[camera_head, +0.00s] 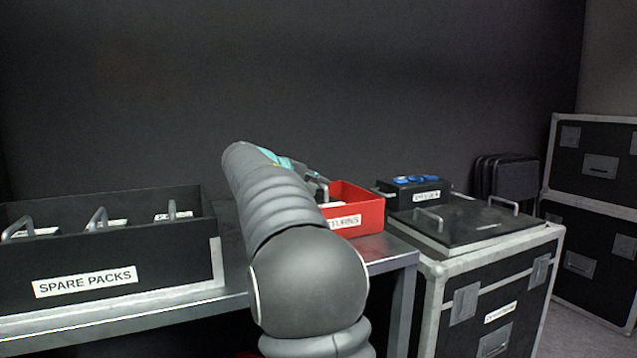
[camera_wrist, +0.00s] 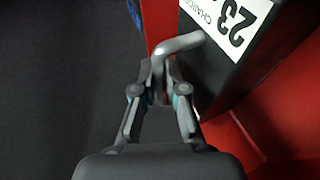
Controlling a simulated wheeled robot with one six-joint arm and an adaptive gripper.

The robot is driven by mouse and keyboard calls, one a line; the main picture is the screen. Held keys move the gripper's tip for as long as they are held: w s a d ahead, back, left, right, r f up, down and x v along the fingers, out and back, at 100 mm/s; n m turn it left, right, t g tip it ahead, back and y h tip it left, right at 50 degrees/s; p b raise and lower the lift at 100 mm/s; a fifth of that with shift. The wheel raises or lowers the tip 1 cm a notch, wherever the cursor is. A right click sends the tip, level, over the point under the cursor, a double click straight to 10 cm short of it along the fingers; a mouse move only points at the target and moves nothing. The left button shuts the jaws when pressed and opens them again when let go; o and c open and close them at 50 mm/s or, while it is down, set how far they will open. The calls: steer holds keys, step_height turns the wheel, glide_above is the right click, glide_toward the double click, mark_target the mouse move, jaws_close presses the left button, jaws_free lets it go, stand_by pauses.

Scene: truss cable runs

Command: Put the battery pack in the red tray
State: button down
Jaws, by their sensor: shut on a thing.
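The red tray (camera_head: 369,217), labelled as returns, sits on the grey metal bench behind my arm, which covers its left part. My gripper (camera_wrist: 160,88) is shut on the bent grey handle of the battery pack (camera_wrist: 228,77), a dark box with a white label reading 23. In the wrist view red tray walls (camera_wrist: 159,22) show on both sides of the pack. In the head view the handle and a bit of white label show at the tray's left end, low behind its front wall. Whether the pack touches the tray floor is hidden.
A black spare packs bin (camera_head: 130,260) with several handled packs stands on the bench at left. A black box with blue items (camera_head: 415,187) stands right of the tray. A lidded flight case (camera_head: 490,280) stands at right, with more cases (camera_head: 598,165) beyond.

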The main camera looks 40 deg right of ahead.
steer(key=c, duration=1.2)
jaws_free()
steer(key=shift+f, duration=0.1)
steer(key=shift+r, duration=0.2)
steer(key=v, duration=1.2)
